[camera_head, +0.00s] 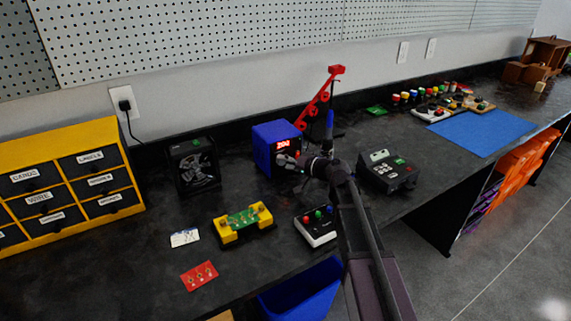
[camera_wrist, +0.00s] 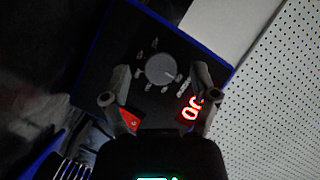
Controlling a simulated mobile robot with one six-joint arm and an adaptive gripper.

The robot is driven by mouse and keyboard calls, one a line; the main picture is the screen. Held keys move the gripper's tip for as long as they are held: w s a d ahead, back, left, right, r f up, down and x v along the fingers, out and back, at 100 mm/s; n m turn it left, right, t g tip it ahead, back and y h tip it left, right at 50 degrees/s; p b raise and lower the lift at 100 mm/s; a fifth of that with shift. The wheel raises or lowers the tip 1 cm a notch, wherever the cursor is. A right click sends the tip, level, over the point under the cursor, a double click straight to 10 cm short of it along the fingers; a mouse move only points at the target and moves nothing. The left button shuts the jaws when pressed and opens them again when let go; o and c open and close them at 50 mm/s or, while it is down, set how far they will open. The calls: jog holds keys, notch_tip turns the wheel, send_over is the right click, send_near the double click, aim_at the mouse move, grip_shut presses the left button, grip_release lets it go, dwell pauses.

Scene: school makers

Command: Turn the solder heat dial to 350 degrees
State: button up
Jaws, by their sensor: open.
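The solder station is a blue box (camera_head: 268,136) with a black front and a red lit display (camera_head: 283,142), standing at the back of the bench. In the head view the display seems to read about 200; its digits are partly cut off in the wrist view (camera_wrist: 192,108). The grey round heat dial (camera_wrist: 161,69) sits on the front panel with small marks around it. My gripper (camera_wrist: 160,95) is open in front of the panel, its fingers to either side of and below the dial, apart from it. In the head view my gripper (camera_head: 291,161) hides the dial's area.
A small black fan (camera_head: 192,165) stands left of the station, and a grey device with a screen (camera_head: 387,171) stands to the right. A yellow circuit board holder (camera_head: 243,223) and a button box (camera_head: 316,226) lie in front. A red stand (camera_head: 318,98) rises behind.

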grip_shut()
jog(key=shift+f+m+b, duration=0.2)
jog(key=shift+m+b, duration=0.2)
jog(key=shift+b, duration=0.2)
jog(key=shift+r+y, duration=0.15)
jog(key=shift+y, duration=0.15)
grip_release()
